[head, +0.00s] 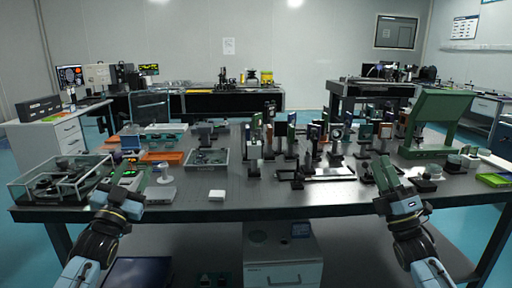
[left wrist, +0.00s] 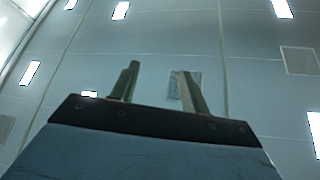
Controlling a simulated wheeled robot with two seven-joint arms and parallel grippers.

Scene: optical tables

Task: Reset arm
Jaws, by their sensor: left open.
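My left gripper (head: 136,178) is at the front left of the optical table (head: 330,196) in the head view, raised at its front edge. In the left wrist view its two fingers (left wrist: 157,88) stand apart with nothing between them, against the wall and ceiling lights. My right gripper (head: 386,172) is at the front right of the table in the head view, its fingers pointing up and away. Its fingers appear apart, with nothing seen between them.
A clear-walled box (head: 60,185) stands at the table's left end, close to my left gripper. A small white block (head: 217,195) lies near the front edge. Several optical mounts (head: 290,140) fill the middle. A green panel device (head: 440,118) stands at the right. The front middle strip is mostly clear.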

